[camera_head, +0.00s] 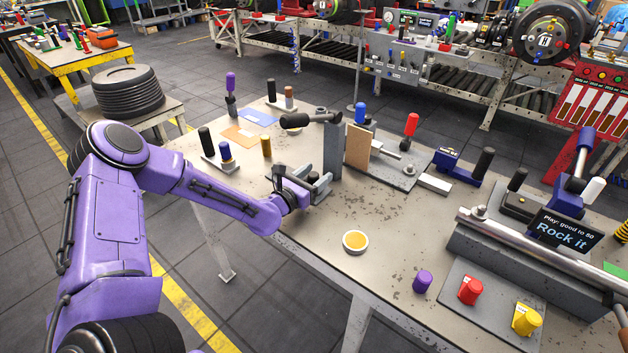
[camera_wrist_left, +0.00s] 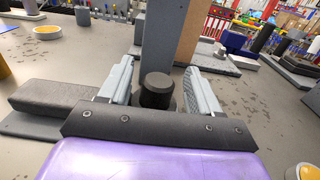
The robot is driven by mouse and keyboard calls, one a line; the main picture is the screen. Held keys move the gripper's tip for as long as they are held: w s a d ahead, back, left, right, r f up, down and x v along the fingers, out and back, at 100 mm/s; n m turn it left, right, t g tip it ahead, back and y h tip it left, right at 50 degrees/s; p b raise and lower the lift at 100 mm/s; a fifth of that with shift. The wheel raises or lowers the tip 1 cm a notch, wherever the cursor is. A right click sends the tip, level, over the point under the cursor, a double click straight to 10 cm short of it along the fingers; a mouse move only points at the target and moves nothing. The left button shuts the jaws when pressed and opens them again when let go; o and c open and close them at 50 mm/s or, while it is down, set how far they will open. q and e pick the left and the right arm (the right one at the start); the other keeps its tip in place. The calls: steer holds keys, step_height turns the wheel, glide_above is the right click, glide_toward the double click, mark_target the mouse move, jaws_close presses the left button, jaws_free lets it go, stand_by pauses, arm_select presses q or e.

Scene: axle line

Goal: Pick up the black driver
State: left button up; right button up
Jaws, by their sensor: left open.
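My left gripper (camera_head: 308,187) reaches in low over the workbench, beside a grey upright post (camera_head: 333,150). In the left wrist view the gripper (camera_wrist_left: 158,88) is open. A short black cylinder (camera_wrist_left: 157,88), which looks like the black driver's handle end, lies between its fingers with a gap on both sides. The grey post (camera_wrist_left: 163,40) rises just beyond it. In the head view that cylinder is hard to tell from the dark gripper parts. My right gripper is out of view.
A dark grey block (camera_wrist_left: 50,95) lies left of the fingers. A black-handled tool (camera_head: 296,120) lies by the post's top. A wooden board (camera_head: 357,146) stands right of the post.

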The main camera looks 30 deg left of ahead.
arm_select(q)
steer(key=shift+w, duration=0.95)
steer(key=c, duration=1.1)
steer(key=shift+o, duration=0.2)
steer(key=shift+r, duration=0.1)
steer(key=shift+r, duration=0.3)
step_height(320, 180, up, 3)
steer(key=shift+f, duration=0.15)
steer(key=s+d+r, duration=0.9)
steer(key=s, duration=0.2)
steer(key=shift+r, duration=0.3)
